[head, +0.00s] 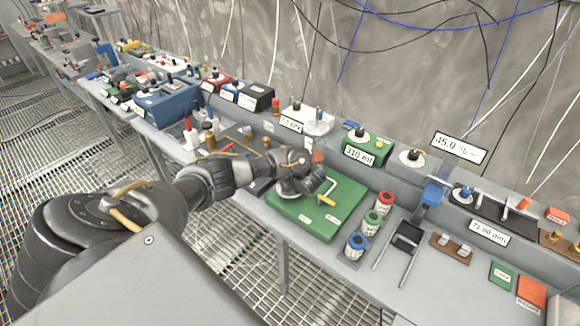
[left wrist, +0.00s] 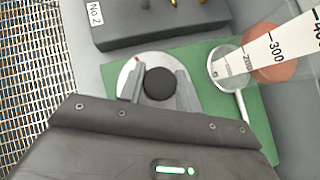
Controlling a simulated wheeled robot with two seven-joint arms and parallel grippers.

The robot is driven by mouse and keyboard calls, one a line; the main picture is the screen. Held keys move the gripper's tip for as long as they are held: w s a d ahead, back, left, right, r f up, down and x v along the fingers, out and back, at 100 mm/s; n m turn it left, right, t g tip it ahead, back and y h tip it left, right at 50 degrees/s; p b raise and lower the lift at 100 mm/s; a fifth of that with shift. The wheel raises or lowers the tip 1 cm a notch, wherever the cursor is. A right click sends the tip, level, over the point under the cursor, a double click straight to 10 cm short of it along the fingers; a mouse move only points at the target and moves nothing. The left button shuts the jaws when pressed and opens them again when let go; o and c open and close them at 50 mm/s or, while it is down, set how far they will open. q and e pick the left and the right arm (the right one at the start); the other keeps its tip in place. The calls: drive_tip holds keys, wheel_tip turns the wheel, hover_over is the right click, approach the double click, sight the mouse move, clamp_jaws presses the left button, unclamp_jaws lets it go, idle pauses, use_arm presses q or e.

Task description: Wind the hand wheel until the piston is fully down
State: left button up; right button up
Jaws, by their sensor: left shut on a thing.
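The hand wheel (left wrist: 158,57) is a pale round disc with a small red mark at its rim and a black knob (left wrist: 160,84). My left gripper (left wrist: 160,88) is shut on the black knob, with one finger on each side. In the head view my left gripper (head: 303,186) is over the green base plate (head: 318,222) and hides the wheel. Beside the wheel in the wrist view are a clear round cylinder end (left wrist: 229,82), a white scale strip (left wrist: 278,46) marked 300 and a reddish-brown round part (left wrist: 270,70). The piston's height cannot be told. My right gripper is not in view.
Red, green and blue-capped jars (head: 371,222) stand right of the plate. A dark box labelled No.2 (left wrist: 150,22) lies near the wheel. Bench equipment crowds the back; the grated floor (head: 240,262) is clear.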

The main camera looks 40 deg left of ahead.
use_arm(q)
drive_tip(key=n+g+p, duration=0.1)
drive_tip(key=n+g, duration=0.1)
drive_tip(key=n, duration=0.1)
drive_tip(key=shift+d+r+y+p, duration=0.1)
drive_tip(key=shift+y+p, duration=0.2)
drive_tip(key=shift+p, duration=0.05)
drive_tip(key=shift+n+g, duration=0.8)
drive_tip(key=shift+f+n+g, duration=0.2)
drive_tip(key=shift+n+g, duration=0.1)
drive_tip(key=shift+n, duration=0.2)
drive_tip(key=shift+f+n+g+b, duration=0.1)
drive_tip(key=shift+n+g+b, duration=0.55)
drive_tip(key=shift+n, duration=0.25)
drive_tip(key=n+g+b, duration=0.2)
drive_tip(key=n+b, duration=0.1)
drive_tip(key=shift+f+g+h, duration=0.1)
drive_tip(key=shift+g+h, duration=0.15)
drive_tip(key=shift+h, duration=0.15)
drive_tip(key=shift+r+n+g+h+b, duration=0.2)
drive_tip(key=shift+n+g+h+b, duration=0.4)
drive_tip(key=shift+n+b, duration=0.75)
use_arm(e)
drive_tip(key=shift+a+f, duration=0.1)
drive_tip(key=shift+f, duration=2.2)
use_arm(q)
drive_tip(key=shift+r, duration=0.1)
drive_tip(key=o, duration=1)
drive_tip(key=shift+c, duration=0.2)
